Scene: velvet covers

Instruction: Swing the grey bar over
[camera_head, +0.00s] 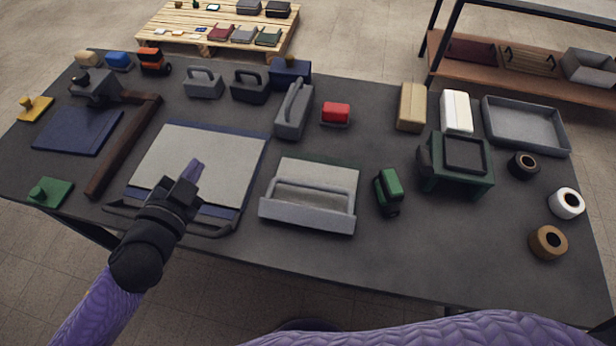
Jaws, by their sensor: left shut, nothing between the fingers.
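A dark grey bar (216,232) lies along the near edge of a flat blue board with a pale grey sheet (225,150) on it. The bar's middle is hidden behind my left arm. My left gripper (193,170) is shut and empty, over the near part of the pale sheet. I cannot tell whether it touches the sheet. To the right, a light grey holder (300,215) has a grey looped handle (312,187) lying across it; my gripper is apart from it. I cannot tell which of these is the grey bar meant. My right gripper is not in view.
Grey and black trowel-like tools (203,85) stand behind. A green vehicle (389,190), a green box (458,180) and tape rolls (547,242) are right. The near right table is clear.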

